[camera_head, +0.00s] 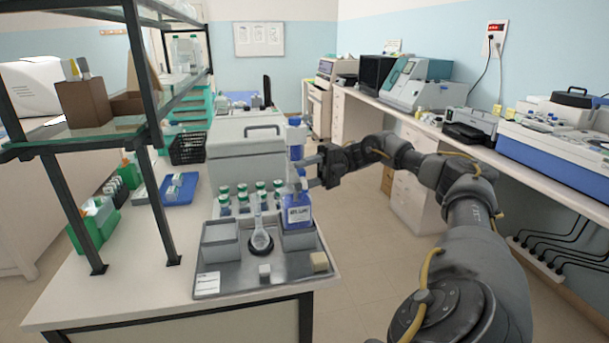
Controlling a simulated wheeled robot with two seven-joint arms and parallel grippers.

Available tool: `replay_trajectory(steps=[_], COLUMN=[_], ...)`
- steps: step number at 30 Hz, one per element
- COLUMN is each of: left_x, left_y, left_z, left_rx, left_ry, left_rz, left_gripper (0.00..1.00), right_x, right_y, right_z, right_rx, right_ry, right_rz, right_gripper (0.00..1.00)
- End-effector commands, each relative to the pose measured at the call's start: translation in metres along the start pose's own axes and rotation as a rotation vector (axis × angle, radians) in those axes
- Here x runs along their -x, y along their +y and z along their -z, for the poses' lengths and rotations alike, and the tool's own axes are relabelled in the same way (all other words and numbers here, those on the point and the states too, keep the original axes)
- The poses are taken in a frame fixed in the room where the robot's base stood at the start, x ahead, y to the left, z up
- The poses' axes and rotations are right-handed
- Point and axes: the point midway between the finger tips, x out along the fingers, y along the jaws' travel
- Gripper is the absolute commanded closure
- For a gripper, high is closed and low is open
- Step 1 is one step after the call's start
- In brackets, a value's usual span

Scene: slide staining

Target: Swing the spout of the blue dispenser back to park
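The blue dispenser (298,212) is a bottle with a white label. It stands upright at the back right of a metal tray (240,283) on the white bench. Its tall blue top (295,138) rises above the bottle. My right gripper (303,173) reaches in from the right at the height of the dispenser's upper part, just above the bottle. Its two fingers look apart, one above the other, pointing left at the dispenser. The spout is too small and partly covered to make out, and I cannot tell whether a finger touches it. My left gripper is not in view.
Several green-capped bottles (243,196) stand behind the tray. A grey box with a handle (246,155) is further back. A shelf post (157,190) rises at left. Open floor lies right of the bench.

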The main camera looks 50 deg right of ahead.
Motion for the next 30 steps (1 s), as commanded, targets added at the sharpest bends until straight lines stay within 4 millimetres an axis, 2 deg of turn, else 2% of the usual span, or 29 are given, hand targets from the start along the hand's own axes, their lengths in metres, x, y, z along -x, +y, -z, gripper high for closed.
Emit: replay_trajectory(steps=[8, 14, 21, 25, 30], left_x=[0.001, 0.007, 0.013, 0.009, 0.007], left_y=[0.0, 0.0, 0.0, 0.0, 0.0], left_z=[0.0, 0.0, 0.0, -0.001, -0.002], left_rx=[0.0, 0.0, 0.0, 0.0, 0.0], left_ry=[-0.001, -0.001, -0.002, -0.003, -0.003], left_rz=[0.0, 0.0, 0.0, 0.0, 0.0], left_gripper=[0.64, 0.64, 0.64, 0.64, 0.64], right_x=[0.002, 0.019, 0.056, 0.082, 0.1], right_y=[0.001, 0.003, 0.001, -0.002, -0.001], right_z=[-0.001, -0.002, 0.0, -0.001, -0.001], right_rx=[0.002, 0.002, 0.001, 0.0, 0.001], right_ry=[-0.001, -0.004, -0.003, -0.003, -0.001], right_rz=[-0.002, -0.004, 0.001, 0.0, -0.003], right_gripper=[0.55, 0.55, 0.55, 0.55, 0.55])
